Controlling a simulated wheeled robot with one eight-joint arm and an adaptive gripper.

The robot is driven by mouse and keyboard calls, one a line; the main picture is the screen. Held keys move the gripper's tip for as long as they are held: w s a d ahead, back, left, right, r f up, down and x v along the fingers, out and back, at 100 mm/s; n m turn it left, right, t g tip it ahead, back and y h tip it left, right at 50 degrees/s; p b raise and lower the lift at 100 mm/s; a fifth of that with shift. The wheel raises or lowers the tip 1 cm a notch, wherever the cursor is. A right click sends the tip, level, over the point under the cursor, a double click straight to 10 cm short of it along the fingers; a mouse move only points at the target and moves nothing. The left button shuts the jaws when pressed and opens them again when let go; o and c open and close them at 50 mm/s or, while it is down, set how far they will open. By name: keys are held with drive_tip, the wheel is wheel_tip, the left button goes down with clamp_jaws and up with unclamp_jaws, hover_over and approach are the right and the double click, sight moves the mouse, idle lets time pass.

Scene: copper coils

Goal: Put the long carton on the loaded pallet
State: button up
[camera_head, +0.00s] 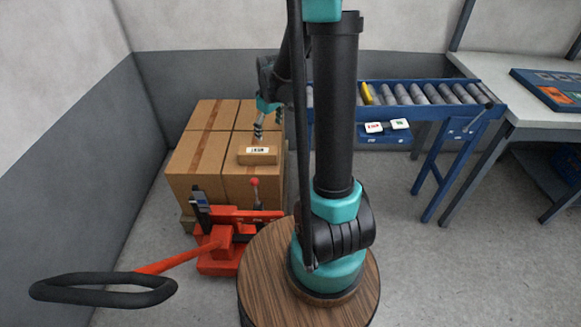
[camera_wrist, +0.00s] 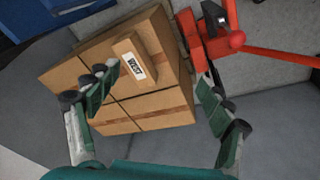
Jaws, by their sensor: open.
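The long carton (camera_head: 257,157) is a small brown box with a white label. It lies on top of the stacked large cartons (camera_head: 197,152) on the loaded pallet (camera_head: 187,224), near the stack's front right. In the wrist view the long carton (camera_wrist: 127,52) rests on the taped carton tops. My gripper (camera_head: 258,127) is above the stack, just behind the long carton in the head view. In the wrist view my gripper (camera_wrist: 160,98) has its fingers spread wide with nothing between them, the long carton lying beyond the left finger.
A red pallet jack (camera_head: 218,243) with a black loop handle stands in front of the pallet. A blue roller conveyor (camera_head: 440,112) carries a yellow object (camera_head: 366,94) at right. A workbench (camera_head: 525,108) stands farther right. Grey walls close in the left and back.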

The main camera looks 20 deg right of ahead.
drive_tip(key=s+d+m+t, duration=0.1)
drive_tip(key=s+m, duration=0.6)
drive_tip(key=s, duration=1.5)
drive_tip(key=shift+d+r+t, duration=0.15)
drive_tip(key=shift+r+t, duration=0.1)
drive_tip(key=shift+t, duration=0.25)
drive_tip(key=shift+w, duration=0.1)
